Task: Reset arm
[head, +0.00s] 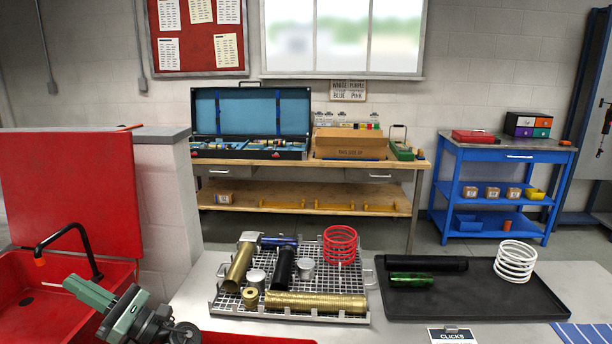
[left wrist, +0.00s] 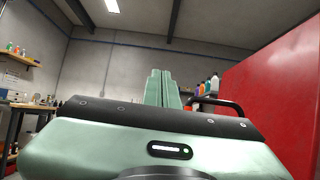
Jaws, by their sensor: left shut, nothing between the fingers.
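My left gripper (head: 76,287) is at the lower left of the head view, over the red sink basin. Its green fingers point up and left, and it is shut and empty. In the left wrist view its two green fingers (left wrist: 162,88) stand together with nothing between them, pointing up toward the wall and ceiling. My right gripper is in neither view.
The red basin (head: 30,300) with a black faucet (head: 68,243) is close to my left gripper. On the grey table are a wire rack (head: 340,318) of shock parts and a black tray (head: 480,300) with a white spring (head: 515,262). A bench (head: 425,160) and blue cart (head: 500,158) stand behind.

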